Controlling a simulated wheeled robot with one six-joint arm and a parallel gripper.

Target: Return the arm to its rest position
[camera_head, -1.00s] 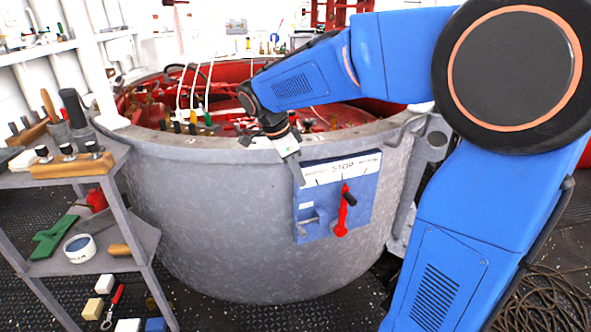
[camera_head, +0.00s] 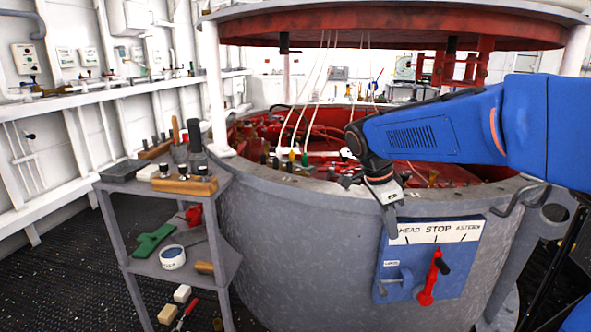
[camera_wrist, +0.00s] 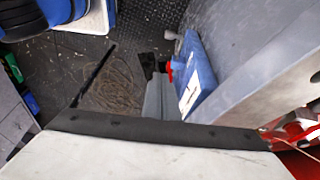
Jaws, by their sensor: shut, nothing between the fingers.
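My blue arm (camera_head: 430,135) reaches in from the right over the rim of the large grey drum (camera_head: 300,240). My gripper (camera_head: 391,218) points down at the drum's outer wall, by the upper left corner of the blue lever panel (camera_head: 400,262). It is shut with nothing in it. Whether it touches the panel I cannot tell. The panel has a white strip reading "STOP" and a red lever (camera_head: 430,280) to the right of my gripper, apart from it. The panel also shows edge-on in the wrist view (camera_wrist: 200,75).
A grey shelf stand (camera_head: 130,200) with wooden-handled tools stands left of the drum. The drum holds red parts and white cables under a raised red lid (camera_head: 390,30). Dark riveted deck (camera_head: 90,270) is free at lower left. A coiled rope (camera_wrist: 118,82) lies on the deck.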

